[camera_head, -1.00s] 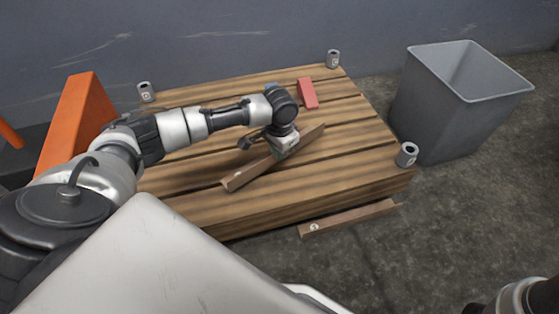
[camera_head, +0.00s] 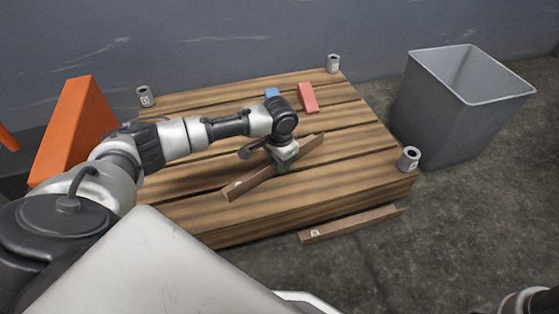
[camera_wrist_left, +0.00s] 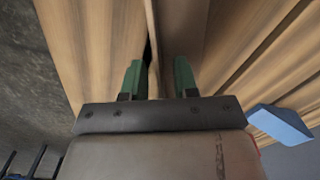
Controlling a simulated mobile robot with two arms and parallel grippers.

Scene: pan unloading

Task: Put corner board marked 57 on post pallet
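My left gripper (camera_head: 284,167) is down at the middle of this board. In the left wrist view, its green fingers (camera_wrist_left: 158,80) stand apart, with the board (camera_wrist_left: 180,35) running up between and past them. A second brown board (camera_head: 355,224) with a white label lies on the floor along the pallet's front right side. My right gripper is out of view.
Grey post sleeves stand at pallet corners, at back left (camera_head: 146,96), back right (camera_head: 333,64) and front right (camera_head: 409,159). A red block (camera_head: 307,98) and a blue block (camera_head: 272,93) lie on the pallet. A grey bin (camera_head: 440,115) stands right; an orange panel (camera_head: 75,125) stands left.

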